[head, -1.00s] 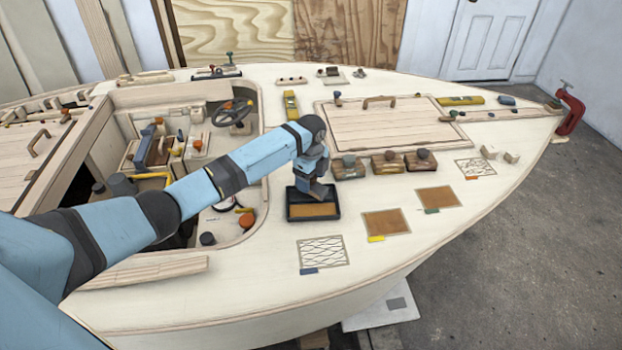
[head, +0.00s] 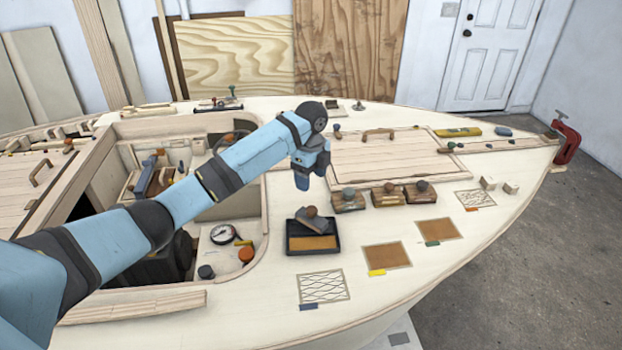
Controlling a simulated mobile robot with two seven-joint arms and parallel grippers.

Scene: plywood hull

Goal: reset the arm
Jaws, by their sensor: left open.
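My left arm reaches in from the left over the deck. My left gripper (head: 302,179) is open and empty, pointing down, raised above the deck behind a black tray. The gripper is apart from the block. My right gripper does not show.
Several knobbed blocks (head: 387,196) stand right of the gripper, in front of a hatch panel with a handle (head: 379,134). Brown squares (head: 387,256) and a wavy-patterned square (head: 324,286) lie on the deck. An open cockpit (head: 220,210) lies under my arm. A red clamp (head: 567,143) grips the bow.

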